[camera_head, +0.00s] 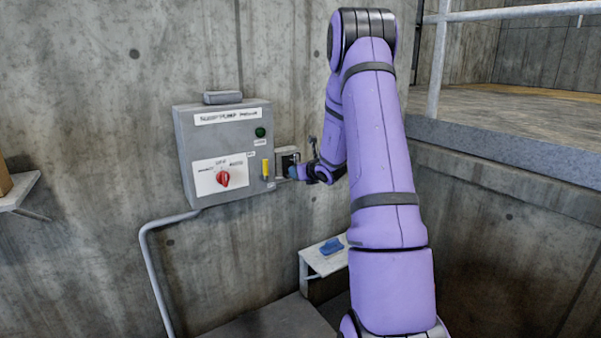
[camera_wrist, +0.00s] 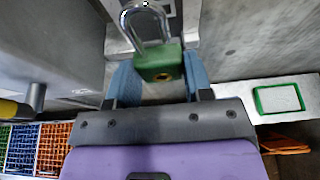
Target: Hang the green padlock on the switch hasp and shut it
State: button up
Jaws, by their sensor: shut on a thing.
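The green padlock (camera_wrist: 158,64) with a silver shackle (camera_wrist: 144,22) is between the blue fingertips of my gripper (camera_wrist: 160,82) in the wrist view. My gripper is shut on the padlock's body, with the shackle pointing away from my palm. The shackle overlaps a grey metal bracket (camera_wrist: 120,38); I cannot tell whether it passes through anything or is latched. In the head view my gripper (camera_head: 297,173) is at the right side of the grey switch box (camera_head: 190,142), and the padlock is too small to make out. The hasp is not clearly distinguishable.
The box carries a red rotary switch (camera_head: 223,179), a green button (camera_head: 260,132) and a yellow handle (camera_head: 266,168), close left of my gripper. A small shelf (camera_head: 312,264) with a blue item (camera_head: 332,246) stands below. A concrete wall is behind.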

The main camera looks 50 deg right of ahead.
jog(key=shift+w+d, duration=0.25)
jog(key=shift+w, duration=0.75)
jog(key=shift+w+d, duration=0.2)
jog(key=shift+w, duration=0.75)
dwell(0.4)
jog(key=shift+s+f, duration=0.1)
jog(key=shift+f, duration=0.15)
dwell(0.4)
